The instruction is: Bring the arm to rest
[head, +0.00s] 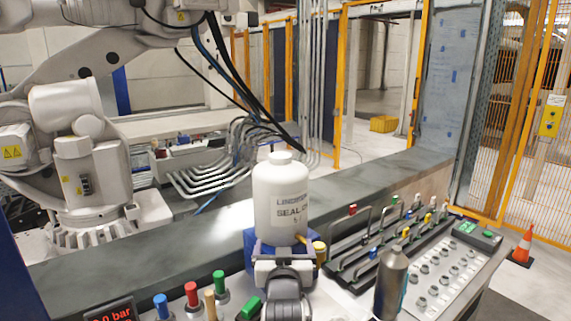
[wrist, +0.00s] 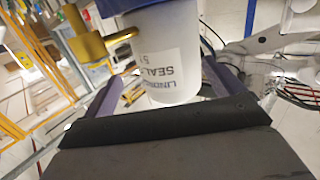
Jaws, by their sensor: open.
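My gripper (head: 284,262) is open, at the front of the bench in the head view, just in front of a white bottle. The white bottle (head: 282,195) stands upright with a white cap and a printed label that reads SEAL. A blue block (head: 250,248) shows at its base, partly hidden by my gripper. In the wrist view, tilted round, the bottle (wrist: 166,62) appears between and beyond the two spread fingers. I cannot tell whether a finger touches it.
A brass fitting (wrist: 88,42) sits close beside the bottle. A dark grey cylinder (head: 391,283) stands to the right, before a panel of knobs (head: 437,275). Coloured handles (head: 191,294) rise at the front left. A large white robot arm (head: 85,150) stands behind the bench.

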